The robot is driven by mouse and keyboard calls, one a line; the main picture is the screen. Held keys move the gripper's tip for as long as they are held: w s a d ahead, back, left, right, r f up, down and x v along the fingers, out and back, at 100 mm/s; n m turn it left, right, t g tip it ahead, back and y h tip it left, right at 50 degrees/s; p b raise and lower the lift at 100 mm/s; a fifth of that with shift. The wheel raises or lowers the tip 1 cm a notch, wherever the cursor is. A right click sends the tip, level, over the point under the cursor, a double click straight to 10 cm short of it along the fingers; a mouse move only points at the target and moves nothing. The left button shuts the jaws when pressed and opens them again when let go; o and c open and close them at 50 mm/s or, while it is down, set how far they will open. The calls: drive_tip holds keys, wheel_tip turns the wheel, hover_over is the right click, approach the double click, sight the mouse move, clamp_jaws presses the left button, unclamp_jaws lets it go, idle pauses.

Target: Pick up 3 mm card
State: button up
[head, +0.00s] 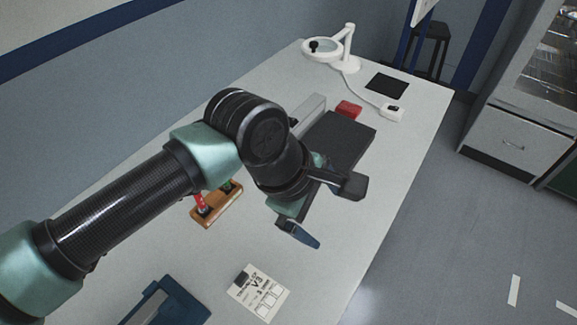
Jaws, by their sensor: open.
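A pale card (259,293) with dark print, small white squares and a black patch at one corner lies flat near the front of the table. The print is too small to read surely, so I cannot confirm that it is the 3 mm card. My gripper (298,231) is above the table, farther back than the card and apart from it. My wrist hides much of it; it is open, and I see nothing held in it.
The pale table (400,140) bears a dark plate (347,138), a red block (348,109), a wooden block (217,206) with red and green pieces, a blue case (178,304), a magnifier lamp (345,60) and a black pad (387,87). Bare tabletop lies right of the card.

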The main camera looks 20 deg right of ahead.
drive_tip(key=a+f+y, duration=0.2)
drive_tip(key=a+f, duration=0.1)
drive_tip(key=a, duration=0.4)
drive_tip(key=a+f+y, duration=0.2)
drive_tip(key=a+y, duration=0.1)
drive_tip(key=a, duration=0.4)
hover_over(244, 280)
drive_tip(key=shift+m, duration=0.3)
wheel_tip(244, 280, down, 8)
drive_tip(key=shift+s+d+r+p, duration=0.1)
drive_tip(key=shift+d+r+p, duration=0.05)
drive_tip(key=shift+r+p, duration=0.15)
drive_tip(key=shift+f+p, duration=0.65)
drive_tip(key=shift+f, duration=2.25)
drive_tip(key=c, duration=1)
